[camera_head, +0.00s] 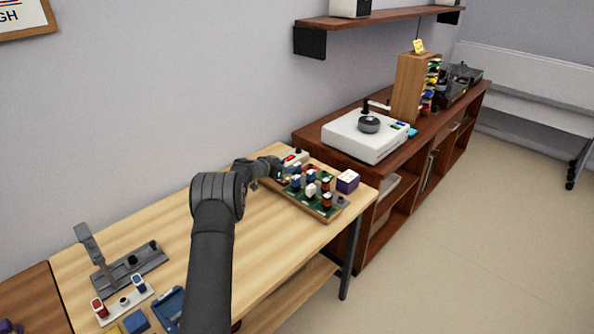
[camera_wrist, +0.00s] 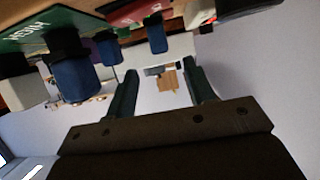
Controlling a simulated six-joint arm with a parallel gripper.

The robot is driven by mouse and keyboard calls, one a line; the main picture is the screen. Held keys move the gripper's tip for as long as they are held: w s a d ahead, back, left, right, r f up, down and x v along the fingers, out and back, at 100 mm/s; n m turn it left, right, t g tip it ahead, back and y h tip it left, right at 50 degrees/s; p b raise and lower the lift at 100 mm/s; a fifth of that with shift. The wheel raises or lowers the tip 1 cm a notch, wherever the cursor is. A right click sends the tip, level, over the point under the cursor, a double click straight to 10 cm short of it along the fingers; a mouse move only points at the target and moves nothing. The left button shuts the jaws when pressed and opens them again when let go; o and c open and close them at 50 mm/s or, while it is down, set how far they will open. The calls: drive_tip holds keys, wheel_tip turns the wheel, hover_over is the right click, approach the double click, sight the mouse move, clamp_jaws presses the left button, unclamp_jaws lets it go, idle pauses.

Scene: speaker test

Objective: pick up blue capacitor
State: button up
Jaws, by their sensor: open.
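Several blue capacitors stand on the green board (camera_head: 291,197) in the head view, among white, red and dark ones. One blue capacitor (camera_head: 311,175) is near the middle of the group. The wrist view is upside down; blue capacitors (camera_wrist: 75,79) hang from the board at upper left, with another (camera_wrist: 156,36) near the top middle. My gripper (camera_head: 276,171) is at the board's left edge, beside the parts. Its two fingers (camera_wrist: 164,78) are apart with nothing between them. I cannot tell which blue capacitor is meant.
A purple box (camera_head: 347,181) sits at the board's right end. A metal stand (camera_head: 128,268) and a white strip (camera_head: 123,302) with small parts lie at the near left. The light wood table (camera_head: 270,235) is clear in front of the board.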

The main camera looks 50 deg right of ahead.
drive_tip(key=shift+f+x, duration=0.2)
drive_tip(key=shift+x, duration=1.95)
drive_tip(key=shift+d+f, duration=0.15)
drive_tip(key=shift+d, duration=0.3)
drive_tip(key=shift+c, duration=0.4)
clamp_jaws()
